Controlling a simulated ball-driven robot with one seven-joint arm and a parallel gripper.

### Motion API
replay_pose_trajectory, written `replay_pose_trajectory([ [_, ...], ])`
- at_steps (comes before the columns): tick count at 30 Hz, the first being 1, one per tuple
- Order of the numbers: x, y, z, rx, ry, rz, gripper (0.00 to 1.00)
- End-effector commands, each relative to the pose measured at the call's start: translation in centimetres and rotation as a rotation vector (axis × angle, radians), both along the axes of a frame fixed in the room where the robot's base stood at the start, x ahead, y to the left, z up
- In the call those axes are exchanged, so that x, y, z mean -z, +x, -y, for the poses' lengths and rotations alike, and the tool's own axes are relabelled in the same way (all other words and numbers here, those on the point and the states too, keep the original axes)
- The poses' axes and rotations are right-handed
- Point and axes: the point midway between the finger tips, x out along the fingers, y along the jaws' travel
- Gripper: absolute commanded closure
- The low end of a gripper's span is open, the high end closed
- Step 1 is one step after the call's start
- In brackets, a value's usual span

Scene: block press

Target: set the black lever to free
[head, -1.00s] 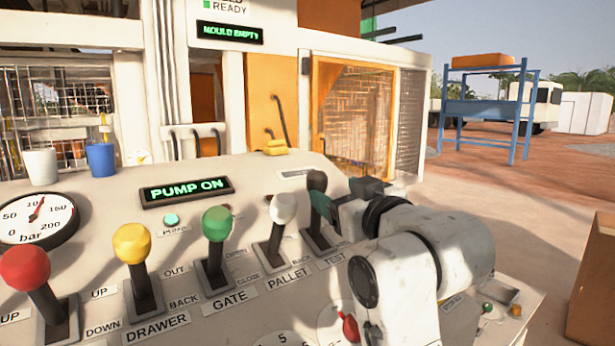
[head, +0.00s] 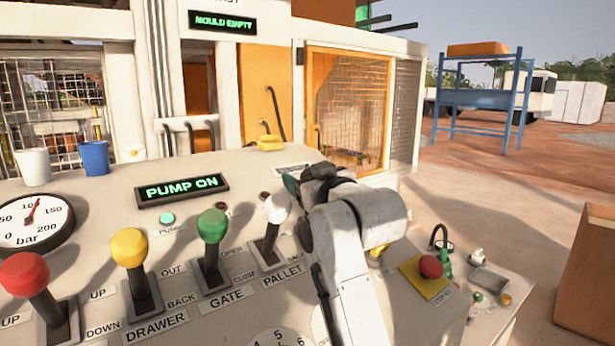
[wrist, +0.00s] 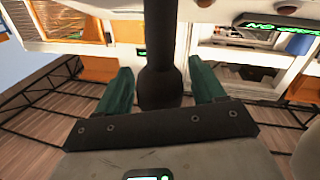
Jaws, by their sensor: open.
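The black lever (wrist: 160,85) shows in the wrist view as a dark shaft with a thicker rounded part, standing between the two green fingers of my gripper (wrist: 162,88). The fingers are apart, one on each side of it.
The white-knobbed pallet lever (head: 272,228) stands just left of my gripper. The green gate lever (head: 211,240), yellow drawer lever (head: 133,262) and red lever (head: 28,285) are further left. A red button on a yellow plate (head: 427,279) is at right. The display (head: 182,190) reads PUMP ON.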

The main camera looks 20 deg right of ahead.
Motion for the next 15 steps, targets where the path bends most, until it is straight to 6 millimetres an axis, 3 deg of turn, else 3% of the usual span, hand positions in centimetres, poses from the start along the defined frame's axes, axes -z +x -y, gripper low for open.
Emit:
replay_pose_trajectory([
  [3,0.0,-0.01,-0.01,0.0,0.0,0.0,0.32],
  [15,0.0,-0.03,-0.02,0.0,0.0,0.0,0.71],
])
